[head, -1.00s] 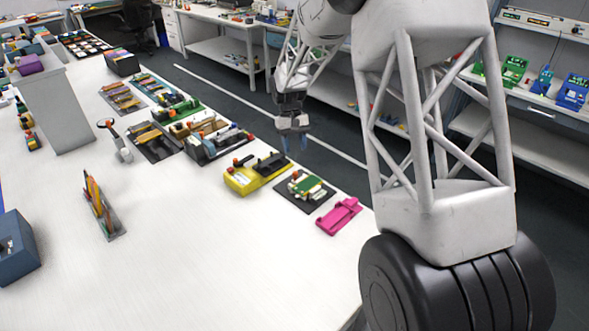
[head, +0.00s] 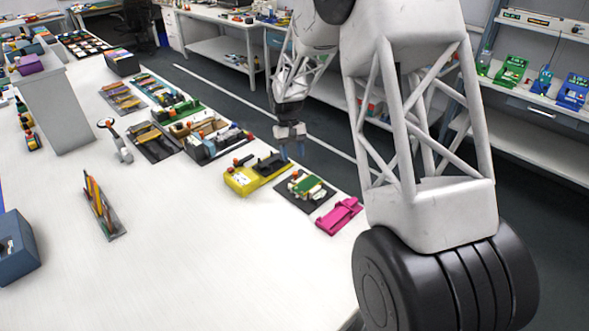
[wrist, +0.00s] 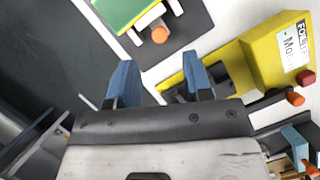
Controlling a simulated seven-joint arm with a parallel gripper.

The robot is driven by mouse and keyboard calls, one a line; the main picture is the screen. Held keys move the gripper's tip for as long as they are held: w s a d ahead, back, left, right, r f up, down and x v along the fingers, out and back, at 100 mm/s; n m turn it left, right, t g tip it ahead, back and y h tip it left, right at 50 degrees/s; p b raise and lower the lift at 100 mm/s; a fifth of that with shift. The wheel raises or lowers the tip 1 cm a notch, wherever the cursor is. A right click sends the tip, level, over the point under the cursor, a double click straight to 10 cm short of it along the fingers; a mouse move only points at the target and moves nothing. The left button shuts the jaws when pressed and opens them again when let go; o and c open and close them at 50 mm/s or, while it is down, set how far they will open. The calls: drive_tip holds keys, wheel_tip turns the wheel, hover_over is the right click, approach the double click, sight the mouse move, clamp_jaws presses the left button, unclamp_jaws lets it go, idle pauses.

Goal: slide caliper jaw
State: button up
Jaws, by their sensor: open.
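A yellow device with a white label (head: 243,178) and a dark part on its right end (head: 272,164) stands near the right edge of the white table; it looks like the caliper. In the wrist view its yellow body (wrist: 262,60) shows a label reading "FOIL", partly cut off, and an orange-red knob. My gripper (head: 291,150) is open and empty, pointing down above and just behind the dark end. In the wrist view my gripper's two blue fingers (wrist: 158,76) are apart; the right finger overlaps the dark part. I cannot tell whether it touches.
A dark plate with a green block (head: 305,189) lies right of the yellow device, and a pink fixture (head: 339,215) beyond it. Several fixtures line the table's far edge to the left. A grey pillar (head: 58,110) and a blue-grey box (head: 15,247) stand left.

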sight(295, 172)
drive_tip(key=shift+x, duration=2.85)
drive_tip(key=shift+c, duration=0.4)
clamp_jaws()
